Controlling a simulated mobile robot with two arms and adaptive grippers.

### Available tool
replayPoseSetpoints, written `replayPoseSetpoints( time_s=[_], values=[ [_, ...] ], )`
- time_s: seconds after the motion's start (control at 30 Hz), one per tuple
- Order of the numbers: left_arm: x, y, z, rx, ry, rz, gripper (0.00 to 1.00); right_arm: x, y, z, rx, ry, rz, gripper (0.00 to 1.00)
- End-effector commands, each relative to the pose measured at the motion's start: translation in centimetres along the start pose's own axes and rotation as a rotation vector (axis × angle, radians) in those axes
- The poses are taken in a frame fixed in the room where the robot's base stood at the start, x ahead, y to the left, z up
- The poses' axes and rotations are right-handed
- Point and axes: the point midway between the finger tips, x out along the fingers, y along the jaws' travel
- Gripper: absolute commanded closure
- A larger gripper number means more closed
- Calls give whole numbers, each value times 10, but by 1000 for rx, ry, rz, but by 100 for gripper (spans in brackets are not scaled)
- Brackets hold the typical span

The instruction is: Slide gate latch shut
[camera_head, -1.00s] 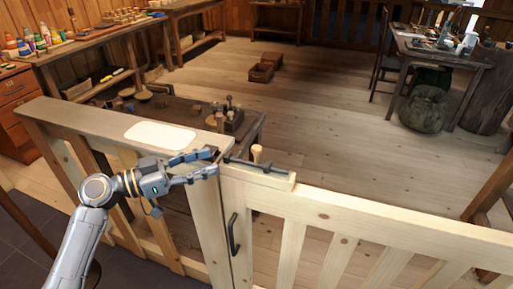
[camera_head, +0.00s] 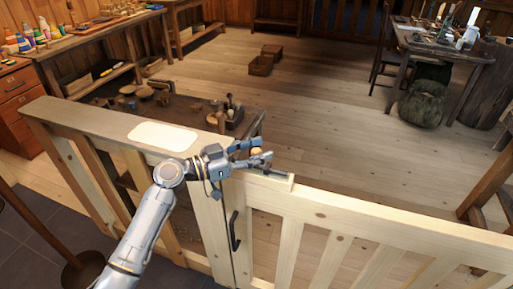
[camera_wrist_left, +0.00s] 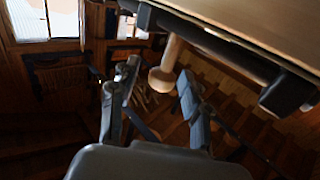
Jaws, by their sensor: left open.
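The gate (camera_head: 340,222) is pale wood and stands closed against the fence post, with a black pull handle (camera_head: 235,231) near its left edge. The dark latch bar (camera_head: 276,174) lies along the gate's top rail. Its pale wooden knob (camera_head: 257,153) shows partly behind the fingers. My left gripper (camera_head: 262,151) is open, with its fingers at the knob. In the left wrist view the knob (camera_wrist_left: 165,77) stands between the two spread fingers of the left gripper (camera_wrist_left: 156,85), and I cannot tell whether it is touched. My right gripper is not in view.
The fence's top board (camera_head: 85,125) holds a white oval plate (camera_head: 163,136). A low dark table (camera_head: 190,112) with tools stands behind the fence. A workbench (camera_head: 105,40) lines the left wall. The floor beyond the gate is largely clear.

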Motion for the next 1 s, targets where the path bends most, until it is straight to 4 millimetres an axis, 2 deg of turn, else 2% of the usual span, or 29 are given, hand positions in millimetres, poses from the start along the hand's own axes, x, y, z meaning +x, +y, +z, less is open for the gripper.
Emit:
replayPoseSetpoints(
  time_s=[0.17, 0.4, 0.73, 1.0],
  values=[
    [0, 0, 0, 0, 0, 0, 53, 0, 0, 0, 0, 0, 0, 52],
    [0, 0, 0, 0, 0, 0, 100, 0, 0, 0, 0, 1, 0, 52],
    [-3, -3, 2, 1, 0, -2, 100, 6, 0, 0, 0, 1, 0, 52],
    [-26, -26, 8, 3, 0, -3, 100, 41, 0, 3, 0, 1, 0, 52]
  ],
)
